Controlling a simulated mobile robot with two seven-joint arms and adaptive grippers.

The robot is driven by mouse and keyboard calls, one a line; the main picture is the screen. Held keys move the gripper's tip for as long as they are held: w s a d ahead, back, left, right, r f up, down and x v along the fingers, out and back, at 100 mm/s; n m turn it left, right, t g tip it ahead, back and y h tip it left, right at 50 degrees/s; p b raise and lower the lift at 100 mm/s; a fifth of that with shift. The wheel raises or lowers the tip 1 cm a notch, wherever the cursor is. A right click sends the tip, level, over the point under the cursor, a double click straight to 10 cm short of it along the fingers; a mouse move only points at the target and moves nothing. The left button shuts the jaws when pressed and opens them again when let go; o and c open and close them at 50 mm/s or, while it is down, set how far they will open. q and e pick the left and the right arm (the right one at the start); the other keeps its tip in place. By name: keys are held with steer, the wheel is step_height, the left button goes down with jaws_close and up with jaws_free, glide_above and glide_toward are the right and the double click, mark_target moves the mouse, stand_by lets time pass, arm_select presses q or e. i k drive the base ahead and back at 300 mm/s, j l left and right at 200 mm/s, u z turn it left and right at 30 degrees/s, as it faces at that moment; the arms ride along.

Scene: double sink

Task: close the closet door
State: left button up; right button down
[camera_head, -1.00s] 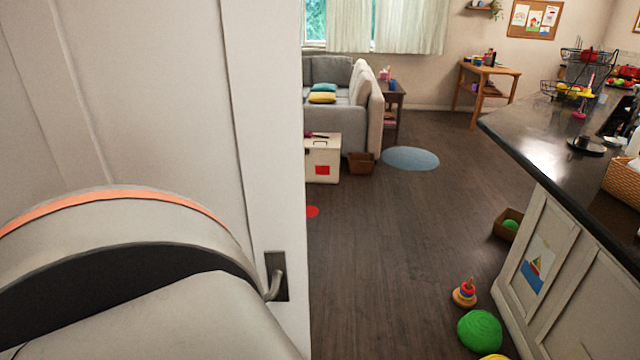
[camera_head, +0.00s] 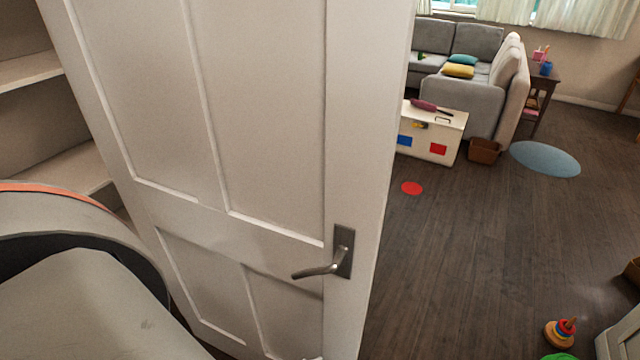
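The closet door (camera_head: 265,130) is white and panelled, and it stands open in the middle left of the head view. Its metal lever handle (camera_head: 322,268) sits near the door's right edge. Closet shelves (camera_head: 45,133) show to the left of the door. My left arm fills the lower left corner, in front of the closet opening and beside the door; its gripper is not in the picture. A small pale shape shows at the bottom edge by the door, too little to name. My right gripper is out of view.
Dark wooden floor (camera_head: 450,270) is open to the right of the door. A stacking-ring toy (camera_head: 561,333) and a green object (camera_head: 558,356) lie at the lower right. A white chest (camera_head: 432,135), a brown basket (camera_head: 485,151) and a grey sofa (camera_head: 470,95) stand further back.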

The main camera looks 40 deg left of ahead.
mark_target(245, 143)
steer(key=i+l+u, duration=0.1)
steer(key=u, duration=0.35)
steer(key=i+l+u, duration=0.1)
steer(key=u, duration=0.35)
steer(key=i+l+u, duration=0.1)
steer(key=u, duration=0.35)
steer(key=k+l, duration=0.05)
steer(key=l, duration=0.05)
